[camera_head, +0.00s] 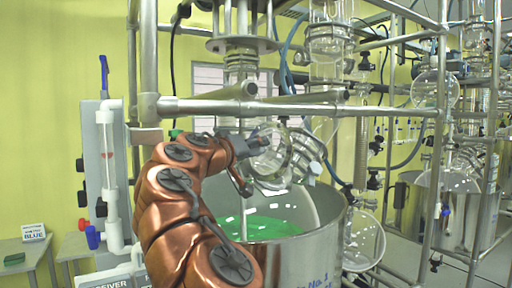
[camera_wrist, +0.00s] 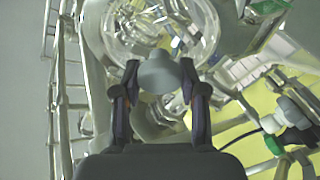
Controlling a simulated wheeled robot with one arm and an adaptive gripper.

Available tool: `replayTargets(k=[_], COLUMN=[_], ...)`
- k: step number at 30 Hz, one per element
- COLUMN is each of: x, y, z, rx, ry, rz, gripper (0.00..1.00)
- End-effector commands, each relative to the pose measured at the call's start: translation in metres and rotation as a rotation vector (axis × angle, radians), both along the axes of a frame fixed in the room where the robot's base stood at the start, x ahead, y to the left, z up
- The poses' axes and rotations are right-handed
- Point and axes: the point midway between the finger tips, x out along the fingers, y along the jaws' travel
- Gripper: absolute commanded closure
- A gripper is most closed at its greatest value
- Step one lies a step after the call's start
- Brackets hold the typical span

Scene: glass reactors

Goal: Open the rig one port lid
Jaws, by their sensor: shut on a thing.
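My gripper (camera_head: 250,143) is at the glass port above the steel vessel, at the middle of the head view. In the wrist view my gripper (camera_wrist: 160,75) has its two dark fingers on either side of a grey rounded knob (camera_wrist: 163,71) and is shut on it. The knob appears to belong to the clear round port lid (camera_head: 267,153), whose glass shows behind it in the wrist view (camera_wrist: 118,42). The lid faces my gripper, beside the glass port neck (camera_head: 303,150). I cannot tell whether the lid touches the neck; the glass edges overlap.
A steel vessel (camera_head: 318,248) with green liquid (camera_head: 262,227) stands below. A horizontal metal rail (camera_head: 330,112) and a vertical post (camera_head: 149,60) frame the space around my arm. More glassware and metal frames crowd the right side. A side table (camera_head: 30,256) is at the left.

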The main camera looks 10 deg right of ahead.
Motion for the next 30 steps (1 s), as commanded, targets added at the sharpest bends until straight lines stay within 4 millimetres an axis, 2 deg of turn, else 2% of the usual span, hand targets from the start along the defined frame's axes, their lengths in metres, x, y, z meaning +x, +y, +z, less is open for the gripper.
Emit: replayTargets(k=[11,12,19,30], x=[0.0002,0.0001,0.0002,-0.0015], y=[0.0009,0.0008,0.0006,0.0025], z=[0.0002,0.0002,0.0001,0.0000], rx=[-0.003,-0.003,-0.002,-0.002], ry=[-0.001,-0.001,-0.001,0.000], rz=[0.000,0.000,-0.001,0.000], gripper=[1.00,0.57,0.33,0.33])
